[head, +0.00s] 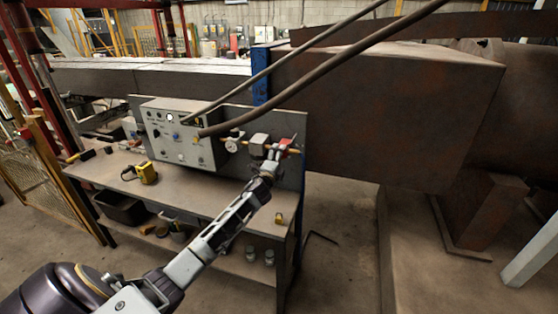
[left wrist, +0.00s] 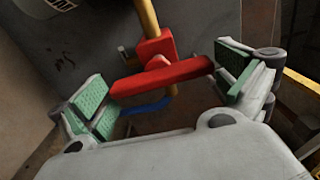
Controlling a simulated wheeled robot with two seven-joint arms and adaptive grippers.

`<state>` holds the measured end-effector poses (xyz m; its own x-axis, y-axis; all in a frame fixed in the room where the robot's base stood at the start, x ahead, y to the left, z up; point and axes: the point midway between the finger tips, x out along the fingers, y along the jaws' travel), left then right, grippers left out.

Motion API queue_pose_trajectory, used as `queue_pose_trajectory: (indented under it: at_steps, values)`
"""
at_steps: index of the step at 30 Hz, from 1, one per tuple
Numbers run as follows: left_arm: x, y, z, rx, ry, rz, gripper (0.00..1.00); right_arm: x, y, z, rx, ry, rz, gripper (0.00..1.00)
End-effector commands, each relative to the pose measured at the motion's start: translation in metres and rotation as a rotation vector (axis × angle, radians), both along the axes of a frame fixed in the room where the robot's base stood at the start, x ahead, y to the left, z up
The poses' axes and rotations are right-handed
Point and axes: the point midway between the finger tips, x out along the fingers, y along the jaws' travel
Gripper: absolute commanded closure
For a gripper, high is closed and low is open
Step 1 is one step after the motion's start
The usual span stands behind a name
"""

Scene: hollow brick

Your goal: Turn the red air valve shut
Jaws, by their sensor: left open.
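The red air valve (head: 286,144) is on the brass pipe at the right end of the panel above the workbench. In the left wrist view its red handle (left wrist: 160,82) lies across the space between my fingers, below a red body (left wrist: 155,46). My left gripper (head: 268,166) is at the valve; in the left wrist view (left wrist: 168,90) it is open, with green pads on either side of the handle. The handle's right end is close to the right finger; I cannot tell whether they touch. My right gripper is not in view.
A grey control box (head: 182,134) and a round gauge (head: 231,146) are left of the valve. A yellow tool (head: 147,173) lies on the workbench (head: 195,192). A blue part (left wrist: 146,106) shows below the handle. A large brown metal block (head: 390,110) stands to the right.

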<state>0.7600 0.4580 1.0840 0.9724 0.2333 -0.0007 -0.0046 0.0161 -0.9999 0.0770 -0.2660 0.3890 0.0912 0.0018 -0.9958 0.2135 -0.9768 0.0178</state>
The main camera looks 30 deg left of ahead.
Motion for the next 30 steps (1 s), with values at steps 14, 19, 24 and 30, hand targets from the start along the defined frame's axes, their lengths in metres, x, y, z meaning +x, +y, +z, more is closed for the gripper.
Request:
queue_pose_trajectory:
  at_steps: [14, 19, 24, 30]
  values:
    - [-0.010, -0.002, -0.001, -0.001, 0.001, 0.001, 0.00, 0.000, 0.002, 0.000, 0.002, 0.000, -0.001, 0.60]
    - [-0.022, -0.005, -0.001, -0.001, 0.001, 0.000, 0.00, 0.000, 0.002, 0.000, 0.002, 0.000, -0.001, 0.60]
    - [-0.035, -0.009, 0.000, -0.001, 0.000, 0.000, 0.00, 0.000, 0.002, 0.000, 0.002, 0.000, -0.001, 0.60]
    - [-0.051, -0.012, -0.001, -0.001, 0.001, 0.000, 0.00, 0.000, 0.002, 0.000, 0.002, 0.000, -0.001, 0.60]
